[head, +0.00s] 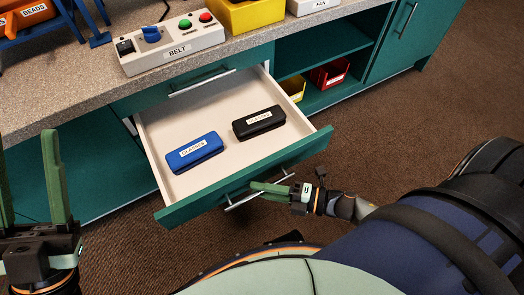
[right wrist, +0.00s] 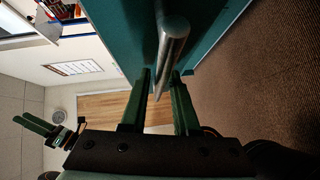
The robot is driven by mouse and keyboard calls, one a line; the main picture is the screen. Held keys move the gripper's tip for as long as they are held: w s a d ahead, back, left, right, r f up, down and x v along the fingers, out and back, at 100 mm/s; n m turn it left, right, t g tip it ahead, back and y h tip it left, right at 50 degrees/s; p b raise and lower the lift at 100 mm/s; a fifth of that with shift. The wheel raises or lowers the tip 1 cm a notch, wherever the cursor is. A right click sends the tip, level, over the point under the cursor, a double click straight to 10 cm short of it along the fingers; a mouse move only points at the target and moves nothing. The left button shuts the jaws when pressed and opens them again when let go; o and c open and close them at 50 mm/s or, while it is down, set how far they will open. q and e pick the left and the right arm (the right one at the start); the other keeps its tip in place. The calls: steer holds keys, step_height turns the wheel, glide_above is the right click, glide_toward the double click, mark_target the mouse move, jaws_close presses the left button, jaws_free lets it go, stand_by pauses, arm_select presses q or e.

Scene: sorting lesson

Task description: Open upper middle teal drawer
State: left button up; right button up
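The teal drawer (head: 288,160) in the middle of the cabinet stands pulled out, its pale inside showing. Its bar handle (head: 245,200) is on the front; the handle also shows as a metal bar in the right wrist view (right wrist: 172,42). My right gripper (head: 262,187) is at this handle, with its fingers (right wrist: 161,76) on either side of the bar and a small gap showing between them. Its exact contact with the bar is unclear. My left gripper (head: 32,175) is open and empty at the left edge, away from the drawer.
A blue glasses case (head: 194,158) and a black one (head: 258,127) lie in the drawer. Above it is a closed teal front with a handle (head: 198,83). The belt control box (head: 172,58) stands on the countertop. A yellow and a red bin (head: 330,77) sit on the right shelf.

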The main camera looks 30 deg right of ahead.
steer(key=shift+o, duration=1)
steer(key=p+v, duration=0.2)
steer(key=v, duration=1)
steer(key=shift+d, duration=0.2)
steer(key=shift+s+r, duration=0.1)
